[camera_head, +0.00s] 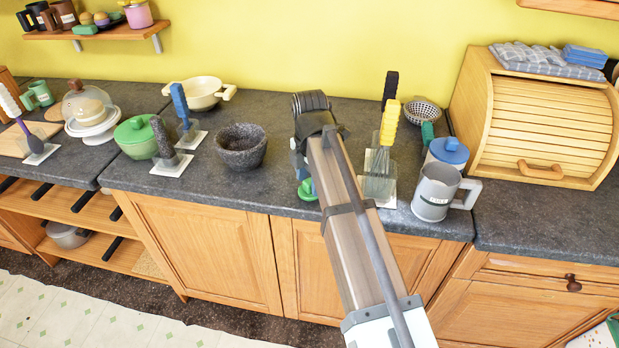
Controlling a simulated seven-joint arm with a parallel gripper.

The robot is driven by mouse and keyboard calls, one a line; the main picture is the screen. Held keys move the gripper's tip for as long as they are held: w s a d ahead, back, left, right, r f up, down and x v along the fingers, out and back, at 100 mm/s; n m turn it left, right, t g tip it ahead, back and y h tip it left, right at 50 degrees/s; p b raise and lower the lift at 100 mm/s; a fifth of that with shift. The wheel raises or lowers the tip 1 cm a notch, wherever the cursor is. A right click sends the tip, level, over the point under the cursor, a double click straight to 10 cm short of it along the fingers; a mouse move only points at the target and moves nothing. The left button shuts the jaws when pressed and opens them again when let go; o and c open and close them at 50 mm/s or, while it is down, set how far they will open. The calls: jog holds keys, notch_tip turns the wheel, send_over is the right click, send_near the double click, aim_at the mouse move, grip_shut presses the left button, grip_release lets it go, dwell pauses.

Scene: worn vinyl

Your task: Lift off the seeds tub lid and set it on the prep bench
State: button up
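No label reading "seeds" can be made out. A white tub with a blue knobbed lid (448,151) stands on the dark counter, the likely prep bench (270,195), at the right behind a grey jug. A small green round thing (307,190) shows at the counter's front edge, directly below my gripper (302,172); most of it is hidden, and I cannot tell whether it is a lid. My gripper is low over the counter, left of the utensils. My arm hides most of its fingers, so I cannot see whether it holds anything.
The grey jug (435,193) and upright utensils (384,150) stand right of my arm. A wooden bread box (535,125) is far right. Counter between mortar and arm is clear.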

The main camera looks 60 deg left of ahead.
jog(key=shift+r, duration=0.15)
dwell(0.5)
jog(key=shift+r, duration=3.8)
jog(key=shift+r, duration=0.15)
notch_tip(320, 180, up, 7)
jog(key=shift+r, duration=0.2)
